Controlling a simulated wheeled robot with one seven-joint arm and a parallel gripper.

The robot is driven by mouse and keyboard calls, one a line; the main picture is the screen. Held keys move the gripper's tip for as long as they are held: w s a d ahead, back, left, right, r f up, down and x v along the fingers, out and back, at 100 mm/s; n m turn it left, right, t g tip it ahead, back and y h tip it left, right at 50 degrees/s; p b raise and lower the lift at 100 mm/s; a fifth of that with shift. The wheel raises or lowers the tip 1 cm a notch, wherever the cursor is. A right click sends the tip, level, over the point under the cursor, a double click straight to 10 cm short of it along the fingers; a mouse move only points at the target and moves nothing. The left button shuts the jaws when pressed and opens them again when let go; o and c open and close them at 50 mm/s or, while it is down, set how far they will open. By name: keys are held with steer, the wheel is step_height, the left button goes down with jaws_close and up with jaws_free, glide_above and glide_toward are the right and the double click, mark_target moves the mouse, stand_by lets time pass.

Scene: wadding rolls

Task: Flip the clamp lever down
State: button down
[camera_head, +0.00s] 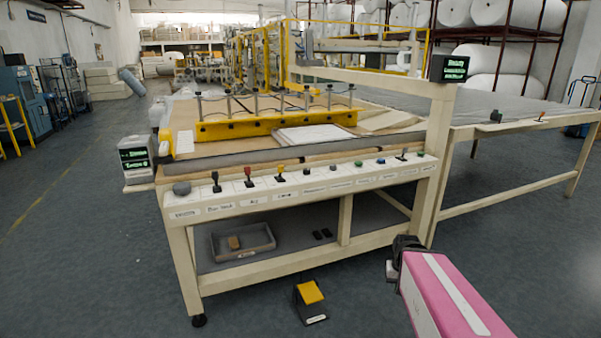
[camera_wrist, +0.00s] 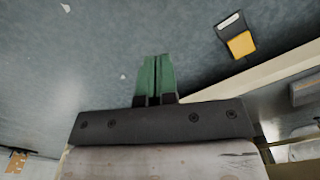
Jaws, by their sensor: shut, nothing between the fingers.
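A row of controls stands along the front ledge of the cream bench (camera_head: 341,250) in the head view. It includes a black lever (camera_head: 216,180) at the left, a red-topped lever (camera_head: 248,176), a yellow-topped lever (camera_head: 280,168) and a black lever (camera_head: 402,154) at the right end. The labels below are too small to tell which one is the clamp lever. My gripper (camera_head: 404,243) is low in front of the bench's right side, apart from all levers. In the wrist view my gripper (camera_wrist: 155,60) shows green fingers pressed together, empty, over the floor.
A pedal with a yellow top (camera_head: 310,293) sits on the floor before the bench and also shows in the wrist view (camera_wrist: 240,44). A grey tray (camera_head: 243,243) lies on the lower shelf. A long table (camera_head: 520,180) adjoins at right. Floor at front left is clear.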

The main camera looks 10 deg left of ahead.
mark_target(281, 169)
steer(key=w+a+r+n+t+y, duration=0.1)
steer(key=w+a+r+t, duration=0.3)
steer(key=w+a, duration=0.45)
steer(key=w+a+r+n+t+y, duration=0.1)
steer(key=w+a+r+n+t, duration=0.15)
steer(key=w+a+t, duration=0.55)
steer(key=s+a+r+n+t+y, duration=0.3)
steer(key=a+r+t+y, duration=0.3)
steer(key=a+r, duration=1)
steer(key=a+y, duration=0.3)
steer(key=a, duration=0.2)
steer(key=shift+r+y, duration=0.3)
steer(key=shift+r, duration=0.1)
steer(key=x, duration=1.4)
steer(key=shift+d+r, duration=0.15)
steer(key=shift+r, duration=0.05)
